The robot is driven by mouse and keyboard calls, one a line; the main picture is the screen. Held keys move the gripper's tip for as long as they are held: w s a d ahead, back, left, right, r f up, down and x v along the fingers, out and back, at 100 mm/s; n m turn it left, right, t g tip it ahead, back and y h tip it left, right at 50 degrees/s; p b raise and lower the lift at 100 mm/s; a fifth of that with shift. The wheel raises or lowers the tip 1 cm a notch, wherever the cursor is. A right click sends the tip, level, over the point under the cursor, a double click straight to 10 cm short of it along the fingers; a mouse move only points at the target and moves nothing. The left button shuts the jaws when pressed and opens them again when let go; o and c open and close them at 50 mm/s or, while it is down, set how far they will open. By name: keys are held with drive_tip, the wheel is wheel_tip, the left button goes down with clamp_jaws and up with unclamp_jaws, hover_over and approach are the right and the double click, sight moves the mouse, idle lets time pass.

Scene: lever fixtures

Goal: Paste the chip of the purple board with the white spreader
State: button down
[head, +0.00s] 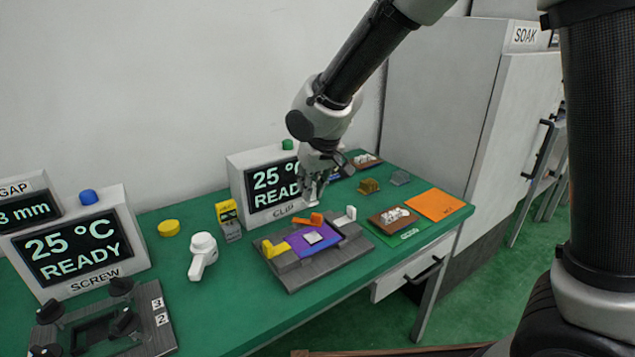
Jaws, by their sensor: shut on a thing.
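The purple board (327,234) lies in a grey fixture (293,279) on the green bench. Its chip (313,238) is a pale square near the middle of the board. My gripper (313,194) is above and behind the board, pointing down, in front of the CLIP display box. It is shut on a small pale piece, which looks like the white spreader (311,203). The piece is apart from the chip, and the fingers partly hide it.
Yellow (272,248), orange (308,219) and white (351,213) parts sit around the fixture. The CLIP box (262,190) is behind.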

drive_tip(key=shift+d+f, duration=0.15)
drive_tip(key=shift+d, duration=0.05)
drive_tip(key=shift+s+n, duration=0.25)
drive_tip(key=shift+n, duration=0.05)
